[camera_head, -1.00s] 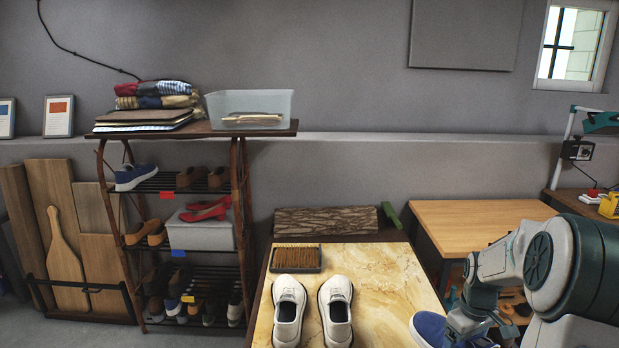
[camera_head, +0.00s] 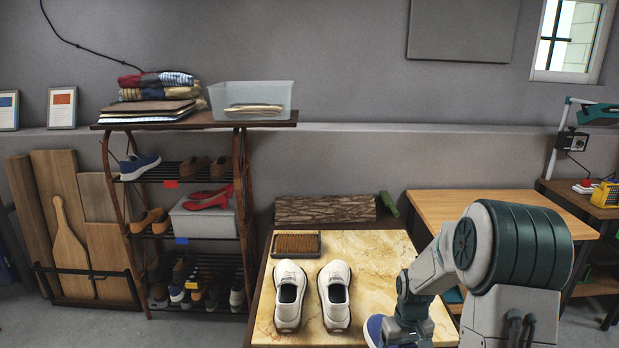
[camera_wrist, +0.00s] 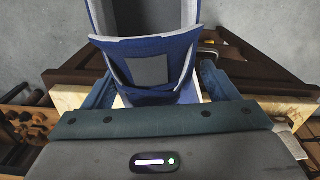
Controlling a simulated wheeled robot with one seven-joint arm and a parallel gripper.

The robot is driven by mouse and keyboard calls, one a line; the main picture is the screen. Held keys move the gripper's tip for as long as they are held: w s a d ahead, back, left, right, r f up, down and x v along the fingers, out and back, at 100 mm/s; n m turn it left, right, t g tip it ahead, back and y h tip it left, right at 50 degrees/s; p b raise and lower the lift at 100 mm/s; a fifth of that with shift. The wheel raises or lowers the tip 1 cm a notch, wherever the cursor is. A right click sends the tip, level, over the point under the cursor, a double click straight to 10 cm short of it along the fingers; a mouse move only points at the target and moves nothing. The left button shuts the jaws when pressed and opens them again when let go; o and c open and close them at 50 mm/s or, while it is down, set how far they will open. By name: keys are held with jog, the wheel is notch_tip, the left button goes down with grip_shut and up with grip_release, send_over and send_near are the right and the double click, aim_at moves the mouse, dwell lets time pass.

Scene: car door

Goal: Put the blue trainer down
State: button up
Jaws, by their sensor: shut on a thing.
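A blue trainer (camera_head: 373,329) with a pale sole shows at the bottom edge of the head view, partly hidden by my arm. In the wrist view the trainer (camera_wrist: 150,50) sits between the two blue fingers of my gripper (camera_wrist: 157,80), which is shut on it. It overlaps the front right part of the marble-topped table (camera_head: 385,265) in the head view. I cannot tell whether it touches the top. Another blue trainer (camera_head: 139,166) stands on the upper shelf of the shoe rack (camera_head: 243,190).
A wooden table (camera_head: 480,212) is behind on the right. Red heels (camera_head: 208,198) sit on a grey box on the rack. Bare marble lies right of the white shoes.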

jog(key=s+a+f+m, duration=0.1)
jog(key=a+f, duration=0.2)
jog(key=a, duration=0.4)
jog(key=shift+a+f+m, duration=0.3)
jog(key=shift+f+m, duration=0.05)
jog(key=shift+m, duration=0.05)
jog(key=shift+s+a, duration=0.1)
